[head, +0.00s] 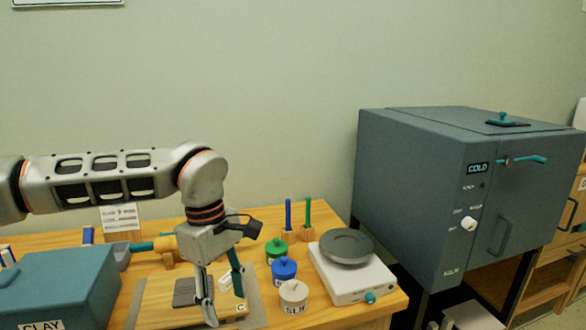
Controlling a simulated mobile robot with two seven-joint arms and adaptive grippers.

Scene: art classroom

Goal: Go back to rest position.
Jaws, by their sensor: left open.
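My left gripper (224,296) hangs fingers-down over the wooden table. Its arm reaches in from the left above the table. Its fingers are apart, over a board (160,303) that lies near the table's front. A small white piece (225,284) shows by the fingers; I see no clear grip on it. Whether the fingertips touch the board I cannot tell. My right gripper is not in the head view.
Right of the gripper stand jars with green (276,247), blue (284,268) and white (293,290) lids. A white scale or wheel (352,283) stands at the table's right. A teal clay box (60,285) is at left. A grey kiln (420,190) stands beyond the table.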

